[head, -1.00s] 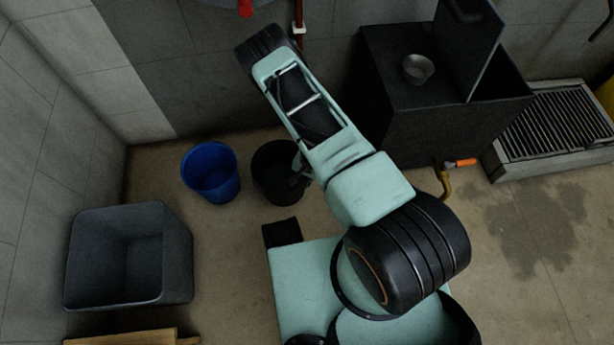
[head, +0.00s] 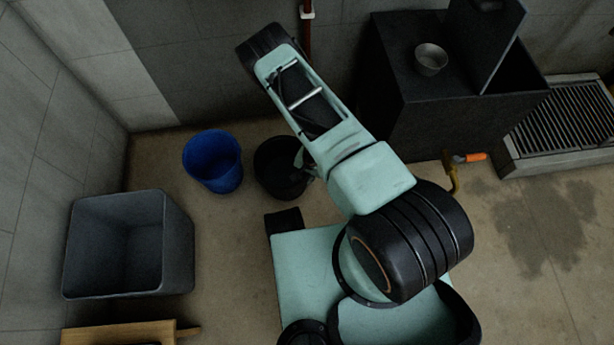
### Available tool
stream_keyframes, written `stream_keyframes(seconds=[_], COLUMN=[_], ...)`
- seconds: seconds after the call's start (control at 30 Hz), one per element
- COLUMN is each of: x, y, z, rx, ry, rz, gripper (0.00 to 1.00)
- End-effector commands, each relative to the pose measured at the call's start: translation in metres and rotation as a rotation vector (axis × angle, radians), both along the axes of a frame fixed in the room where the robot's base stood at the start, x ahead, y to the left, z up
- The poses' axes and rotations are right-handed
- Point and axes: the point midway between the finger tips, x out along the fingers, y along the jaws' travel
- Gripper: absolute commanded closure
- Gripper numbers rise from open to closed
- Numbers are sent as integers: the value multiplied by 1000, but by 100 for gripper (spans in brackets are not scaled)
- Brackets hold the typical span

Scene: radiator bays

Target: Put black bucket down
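The black bucket (head: 270,172) is upright beside the blue bucket, at or close to the floor; I cannot tell whether its base touches. My gripper (head: 303,165) is at the bucket's right side, mostly hidden behind my arm. Only a small part of it shows by the rim, and whether its fingers are closed on the bucket cannot be seen.
The blue bucket (head: 213,162) stands just left of the black one. A grey bin (head: 180,245) is at the lower left, with a wooden piece (head: 120,333) below it. A dark tank (head: 420,125) with a metal bowl (head: 430,60) and an orange-handled tap (head: 470,158) stands right.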

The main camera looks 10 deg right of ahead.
Motion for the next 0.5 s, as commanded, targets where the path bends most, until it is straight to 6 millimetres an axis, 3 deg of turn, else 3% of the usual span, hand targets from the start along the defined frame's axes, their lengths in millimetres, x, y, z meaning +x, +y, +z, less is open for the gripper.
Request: stream_keyframes(seconds=[0.1,0.4,0.5], x=[0,0,-1], y=[0,0,-1], z=[0,1,12], rx=[0,0,-1], ry=[0,0,1], rz=[0,-1,0], gripper=[78,78,78])
